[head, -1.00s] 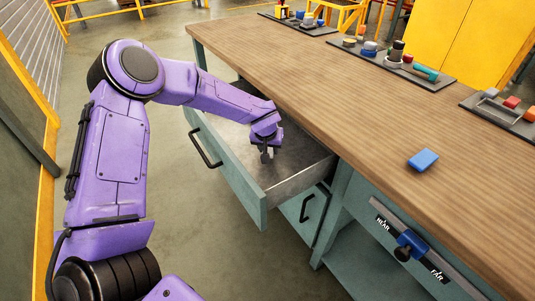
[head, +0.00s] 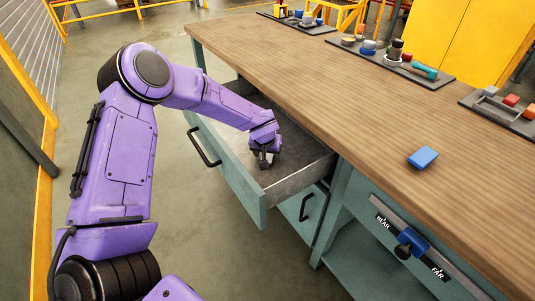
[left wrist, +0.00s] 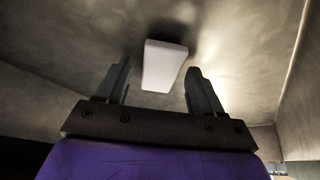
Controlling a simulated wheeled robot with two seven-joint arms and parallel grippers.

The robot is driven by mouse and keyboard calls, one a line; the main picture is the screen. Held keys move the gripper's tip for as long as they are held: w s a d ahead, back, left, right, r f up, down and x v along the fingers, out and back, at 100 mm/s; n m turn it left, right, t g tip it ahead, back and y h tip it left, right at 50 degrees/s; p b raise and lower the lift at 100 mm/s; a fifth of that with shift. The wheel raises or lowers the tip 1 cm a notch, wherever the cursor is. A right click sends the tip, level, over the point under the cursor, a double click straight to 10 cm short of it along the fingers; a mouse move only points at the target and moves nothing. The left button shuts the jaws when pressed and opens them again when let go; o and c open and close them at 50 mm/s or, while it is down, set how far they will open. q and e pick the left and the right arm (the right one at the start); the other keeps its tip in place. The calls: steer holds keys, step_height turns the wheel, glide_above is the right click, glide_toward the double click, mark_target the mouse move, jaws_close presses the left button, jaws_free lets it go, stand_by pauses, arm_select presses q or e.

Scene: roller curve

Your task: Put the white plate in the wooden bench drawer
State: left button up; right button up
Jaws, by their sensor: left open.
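The white plate (left wrist: 163,66) is a small pale rectangular block in the left wrist view, against the grey metal inside of the drawer. It shows between and just beyond my left fingertips, with a gap at each side. In the head view my left gripper (head: 263,161) is down inside the open bench drawer (head: 242,196); the plate is hidden there. My left gripper also shows in the left wrist view (left wrist: 157,70), its two fingers apart. The drawer is pulled well out, with a teal front and a black handle. My right gripper is not in view.
The wooden bench top (head: 300,85) lies right of the drawer. A blue block (head: 423,158) lies on it, and trays of parts (head: 395,62) stand along its far side. A blue slider knob (head: 410,243) sits between NEAR and FAR. Drawer walls (left wrist: 295,85) surround my gripper.

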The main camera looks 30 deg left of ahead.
arm_select(q)
steer(key=p+v, duration=0.2)
steer(key=v, duration=1)
